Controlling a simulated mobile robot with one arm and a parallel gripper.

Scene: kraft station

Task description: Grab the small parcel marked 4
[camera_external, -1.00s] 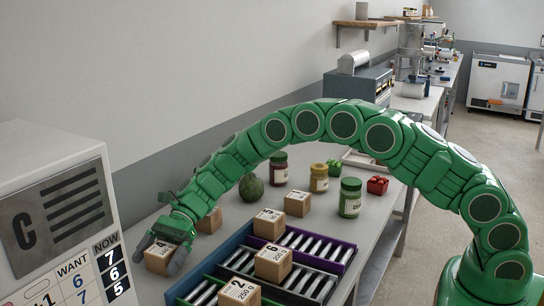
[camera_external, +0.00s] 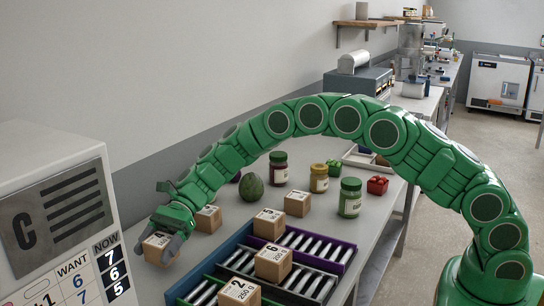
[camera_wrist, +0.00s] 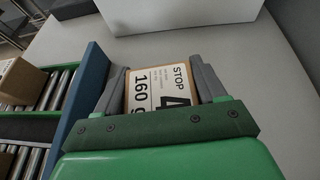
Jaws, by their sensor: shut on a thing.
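The small parcel marked 4 (camera_wrist: 160,85) is a brown box with a white label reading "STOP 4" and "160 g" in the wrist view. My gripper (camera_wrist: 162,80) is shut on it, with one grey finger along each side. In the external view the parcel (camera_external: 158,247) is at the left of the table, beside the white labelled unit, and my gripper (camera_external: 164,240) comes down over it. Its far side is partly hidden by the fingers. I cannot tell whether it is clear of the table.
Roller trays in blue, purple and green frames (camera_external: 345,266) hold parcels 6 (camera_external: 272,264), 2 and 5. Other parcels (camera_external: 297,204), jars (camera_external: 350,199) and a green round fruit (camera_external: 251,187) stand behind. The white labelled unit (camera_external: 55,190) is close left.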

